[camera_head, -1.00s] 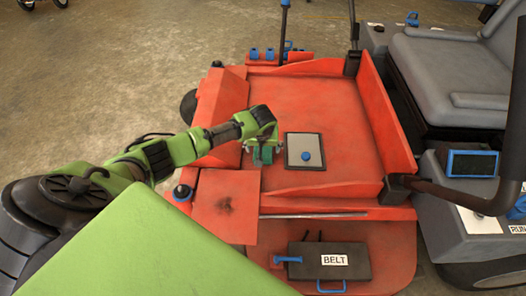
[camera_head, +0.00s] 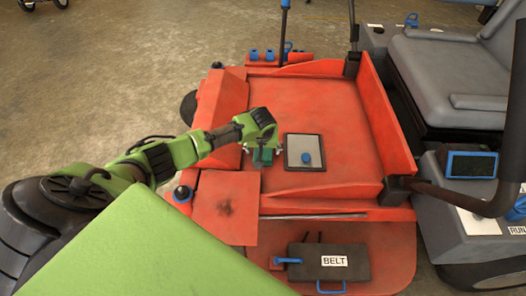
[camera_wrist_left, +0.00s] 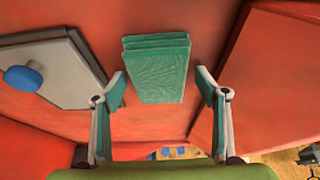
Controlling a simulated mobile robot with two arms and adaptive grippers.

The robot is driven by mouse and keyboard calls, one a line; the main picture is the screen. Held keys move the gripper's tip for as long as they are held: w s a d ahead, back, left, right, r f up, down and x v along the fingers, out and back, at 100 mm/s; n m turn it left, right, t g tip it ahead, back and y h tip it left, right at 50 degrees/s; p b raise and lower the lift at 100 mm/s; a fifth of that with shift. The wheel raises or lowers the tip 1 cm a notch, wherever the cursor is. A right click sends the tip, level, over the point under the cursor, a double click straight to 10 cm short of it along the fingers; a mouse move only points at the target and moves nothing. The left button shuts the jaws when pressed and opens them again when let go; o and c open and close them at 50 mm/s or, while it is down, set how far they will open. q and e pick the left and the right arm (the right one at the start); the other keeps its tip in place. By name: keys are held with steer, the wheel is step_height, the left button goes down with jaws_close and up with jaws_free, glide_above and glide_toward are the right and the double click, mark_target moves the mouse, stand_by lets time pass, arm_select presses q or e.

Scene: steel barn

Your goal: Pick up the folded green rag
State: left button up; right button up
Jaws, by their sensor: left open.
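The folded green rag (camera_wrist_left: 158,72) lies on the red deck in the left wrist view, a small layered rectangle. In the head view the rag (camera_head: 262,156) shows just below my left gripper, partly covered by it. My left gripper (camera_head: 263,148) is open over the rag. In the left wrist view its two fingertips (camera_wrist_left: 160,88) stand apart, one on each side of the rag's near end, with gaps showing between them and the cloth. My right gripper is not in view.
A grey plate (camera_head: 304,142) with a blue knob lies right of the rag. A raised red block (camera_wrist_left: 272,85) stands close beside the other finger. A dark BELT box (camera_head: 328,262) lies at the front. Red deck beyond the plate is clear.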

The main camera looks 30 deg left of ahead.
arm_select(q)
steer(key=shift+f, duration=0.1)
stand_by(0.5)
steer(key=shift+c, duration=0.4)
steer(key=c, duration=1.1)
